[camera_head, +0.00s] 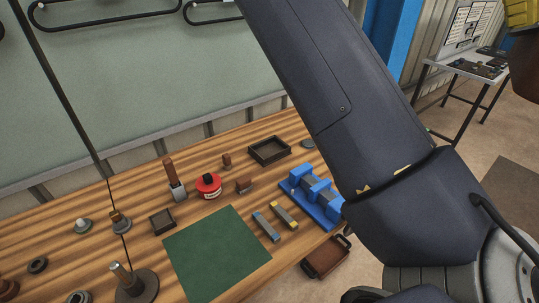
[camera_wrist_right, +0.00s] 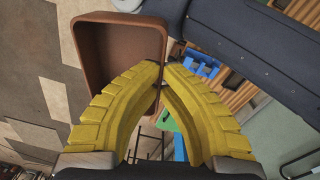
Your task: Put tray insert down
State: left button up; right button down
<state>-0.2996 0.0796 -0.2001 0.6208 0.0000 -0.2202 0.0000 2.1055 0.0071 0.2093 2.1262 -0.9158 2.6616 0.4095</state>
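The tray insert (camera_wrist_right: 118,48) is a brown, shallow, open box with rounded corners, seen in the right wrist view. My right gripper (camera_wrist_right: 161,70) has yellow ribbed fingers closed together on its near right wall. The insert is held in the air, tilted, over the floor. In the head view, part of the yellow right gripper (camera_head: 522,13) and a dark brown part of the insert (camera_head: 526,68) show at the top right edge, away from the workbench. My left gripper is not in view.
The wooden workbench (camera_head: 110,205) carries a green mat (camera_head: 215,255), a blue fixture (camera_head: 315,195), a dark open tray (camera_head: 269,150), a red round tin (camera_head: 208,186) and small parts. A brown handled tray (camera_head: 325,258) is at its front edge. A grey side table (camera_head: 465,68) stands at the upper right.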

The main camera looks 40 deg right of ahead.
jog(key=w+a+m, duration=0.1)
jog(key=a, duration=0.7)
jog(key=w+a+f+m, duration=0.2)
jog(key=w+a+f, duration=1.15)
jog(key=a, duration=0.25)
jog(key=w+d+f+n, duration=0.3)
jog(key=w+f+n, duration=0.6)
jog(key=w+f, duration=1.55)
jog(key=shift+h, duration=0.3)
jog(key=f, duration=1.3)
jog(key=s+f, duration=0.1)
jog(key=f, duration=0.6)
